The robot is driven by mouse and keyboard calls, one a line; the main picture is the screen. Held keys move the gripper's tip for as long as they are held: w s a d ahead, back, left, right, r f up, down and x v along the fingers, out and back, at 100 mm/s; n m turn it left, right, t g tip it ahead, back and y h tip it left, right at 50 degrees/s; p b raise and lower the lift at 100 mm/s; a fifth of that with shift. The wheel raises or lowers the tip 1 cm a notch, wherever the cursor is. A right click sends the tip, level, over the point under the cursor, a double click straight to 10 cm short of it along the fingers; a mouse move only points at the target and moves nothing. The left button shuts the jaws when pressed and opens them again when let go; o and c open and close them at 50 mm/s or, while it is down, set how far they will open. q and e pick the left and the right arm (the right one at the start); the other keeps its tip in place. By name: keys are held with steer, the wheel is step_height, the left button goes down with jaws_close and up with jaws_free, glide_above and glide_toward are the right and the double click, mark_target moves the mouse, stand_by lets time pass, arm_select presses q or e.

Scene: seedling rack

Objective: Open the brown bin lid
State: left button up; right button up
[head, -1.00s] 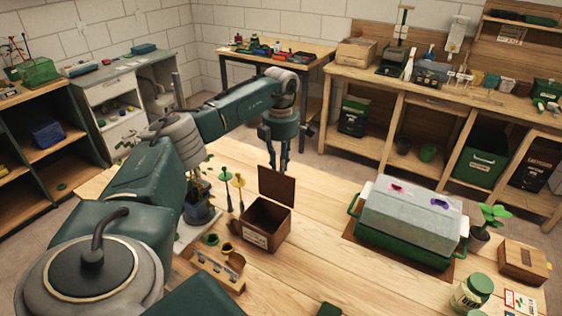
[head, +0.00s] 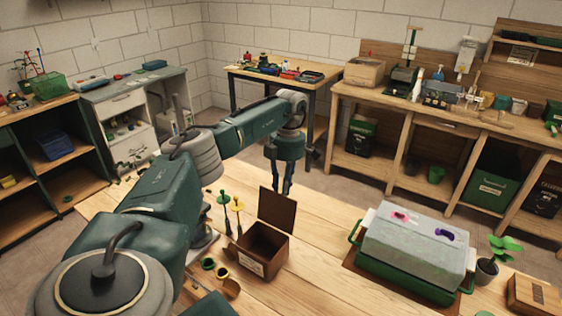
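The brown bin (head: 262,252) stands on the wooden table, just left of the middle of the head view. It has a pale label on its front. Its brown lid (head: 277,211) is raised and stands nearly upright at the bin's back edge, so the bin's top is open. My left gripper (head: 283,188) points down at the lid's top edge, with a gap between its two fingers and nothing seen between them. Its fingertips are small, and I cannot tell whether they touch the lid. My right gripper is not in view.
A green box with a grey lid (head: 415,243) stands to the right on the table. Thin green and yellow stakes (head: 238,214) stand left of the bin. A potted seedling (head: 489,262) is at the right. Bare tabletop lies between the bin and the green box.

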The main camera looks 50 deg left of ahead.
arm_select(q)
steer(key=o, duration=0.4)
steer(key=f, duration=0.2)
steer(key=shift+w+d+f, duration=0.15)
steer(key=shift+d+f, duration=0.15)
steer(key=w+a+r, duration=0.1)
steer(key=w+r, duration=0.3)
steer(key=r, duration=0.6)
steer(key=shift+w+a, duration=0.3)
steer(key=shift+w, duration=0.05)
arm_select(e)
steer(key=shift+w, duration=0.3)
arm_select(q)
steer(key=shift+f, duration=0.1)
